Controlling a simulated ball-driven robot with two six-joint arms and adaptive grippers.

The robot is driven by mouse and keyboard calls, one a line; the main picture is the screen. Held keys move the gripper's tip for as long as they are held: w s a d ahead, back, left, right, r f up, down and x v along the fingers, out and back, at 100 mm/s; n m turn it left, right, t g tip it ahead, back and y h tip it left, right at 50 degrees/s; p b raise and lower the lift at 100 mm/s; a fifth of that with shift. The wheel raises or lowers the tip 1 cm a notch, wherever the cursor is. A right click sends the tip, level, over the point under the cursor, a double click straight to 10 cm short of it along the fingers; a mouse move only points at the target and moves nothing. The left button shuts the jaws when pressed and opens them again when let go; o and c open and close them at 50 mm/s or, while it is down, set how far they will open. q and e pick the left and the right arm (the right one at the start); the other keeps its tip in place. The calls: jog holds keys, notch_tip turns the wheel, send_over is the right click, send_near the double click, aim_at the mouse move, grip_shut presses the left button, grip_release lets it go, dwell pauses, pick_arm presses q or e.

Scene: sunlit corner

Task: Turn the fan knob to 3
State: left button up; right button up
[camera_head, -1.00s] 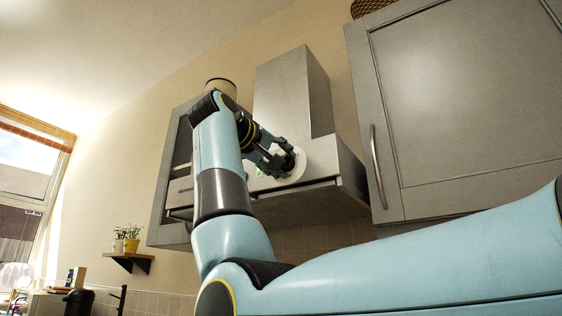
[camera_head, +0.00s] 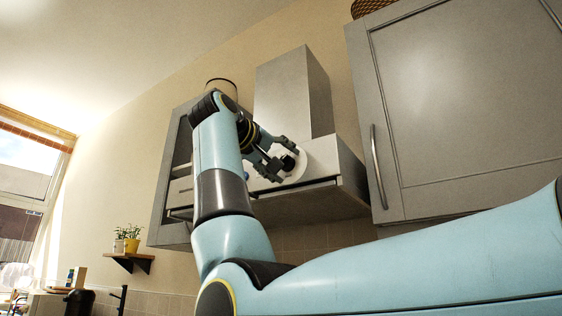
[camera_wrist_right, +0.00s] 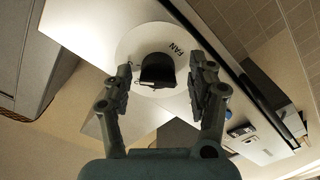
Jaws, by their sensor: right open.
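The fan knob (camera_wrist_right: 157,70) is black and sits on a white round dial (camera_wrist_right: 132,45) marked "FAN" in the right wrist view. In the head view the white dial (camera_head: 299,166) shows on the front of the grey range hood (camera_head: 318,160), partly behind the fingers. My right gripper (camera_wrist_right: 161,76) is open, with one finger on each side of the knob; I cannot tell whether either finger touches it. The right gripper also shows in front of the dial in the head view (camera_head: 285,162). The dial's numbers and the knob's pointer cannot be read. My left gripper is not in view.
A tall grey cupboard (camera_head: 460,110) with a bar handle stands right of the hood. Another cupboard (camera_head: 165,190) is behind my arm on the left. A small shelf (camera_head: 128,260) with potted plants hangs further left.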

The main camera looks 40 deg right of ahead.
jog(key=v, duration=0.7)
jog(key=shift+a, duration=0.25)
jog(key=shift+s, duration=0.1)
